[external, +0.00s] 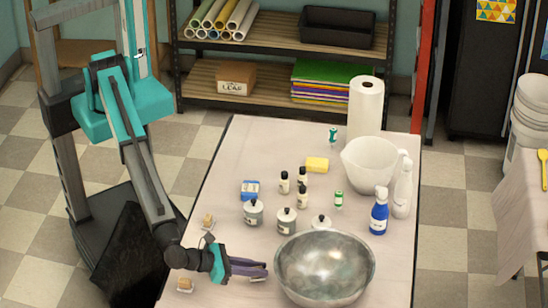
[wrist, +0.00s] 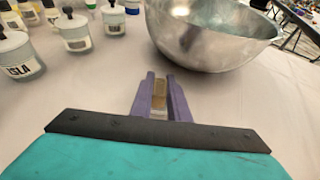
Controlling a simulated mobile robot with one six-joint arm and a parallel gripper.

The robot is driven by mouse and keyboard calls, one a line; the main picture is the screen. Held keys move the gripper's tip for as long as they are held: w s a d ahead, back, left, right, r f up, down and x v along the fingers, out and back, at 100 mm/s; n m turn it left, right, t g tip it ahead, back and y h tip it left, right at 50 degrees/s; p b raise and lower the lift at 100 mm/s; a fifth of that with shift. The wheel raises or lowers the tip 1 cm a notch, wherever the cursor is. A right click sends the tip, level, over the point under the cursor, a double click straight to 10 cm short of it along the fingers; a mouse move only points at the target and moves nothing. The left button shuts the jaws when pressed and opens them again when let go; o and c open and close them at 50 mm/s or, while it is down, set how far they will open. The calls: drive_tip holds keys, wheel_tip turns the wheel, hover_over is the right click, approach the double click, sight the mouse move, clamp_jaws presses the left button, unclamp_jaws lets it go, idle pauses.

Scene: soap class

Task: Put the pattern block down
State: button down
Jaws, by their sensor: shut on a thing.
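My gripper (external: 264,270) is low over the near part of the table, just left of the large metal bowl. In the wrist view its two purple fingers (wrist: 160,80) are closed on a small tan block with a pale lower part, the pattern block (wrist: 159,99). The fingers cover its sides. In the external view the block is mostly hidden by the fingers, with only a small bit (external: 258,279) showing under them. I cannot tell whether the block touches the tabletop.
The metal bowl (external: 325,268) stands close to the right of my fingers. Several lidded jars (external: 286,221) stand beyond. Two similar small blocks, one farther back (external: 208,221) and one nearer (external: 185,285), lie near the left edge. The tabletop (external: 215,190) has bare room at left.

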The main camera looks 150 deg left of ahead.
drive_tip(key=shift+f, duration=0.5)
drive_tip(key=shift+f, duration=0.15)
drive_tip(key=c, duration=1.7)
unclamp_jaws()
drive_tip(key=b+v, duration=0.2)
drive_tip(key=v, duration=1)
drive_tip(key=shift+s+d, duration=0.1)
drive_tip(key=shift+b, duration=0.3)
